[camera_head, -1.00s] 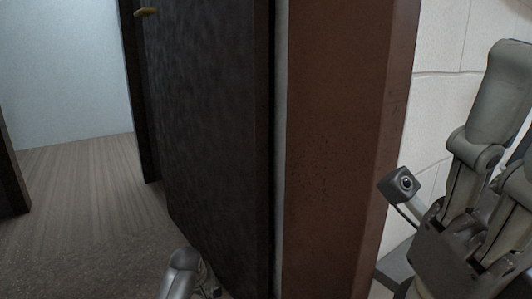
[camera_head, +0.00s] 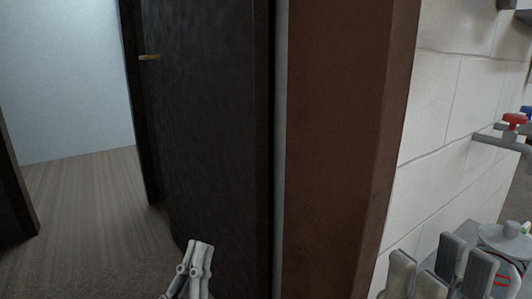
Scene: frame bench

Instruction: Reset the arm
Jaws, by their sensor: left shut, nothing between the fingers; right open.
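My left gripper (camera_head: 201,247) shows at the bottom left of centre in the head view. Its grey fingers point up and are closed together with nothing between them, in front of the lower part of the dark door. My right gripper (camera_head: 437,262) is at the bottom right. Its grey fingers stand apart and empty, in front of the white wall and the grey items there. Most of both arms is outside the picture.
A dark door (camera_head: 205,120) with a brass handle (camera_head: 149,57) stands open beside a brown frame post (camera_head: 335,150). Wooden floor (camera_head: 85,200) shows through the doorway. At right are a white block wall (camera_head: 450,110), a red-handled tap (camera_head: 515,121) and a grey lidded pot (camera_head: 506,238).

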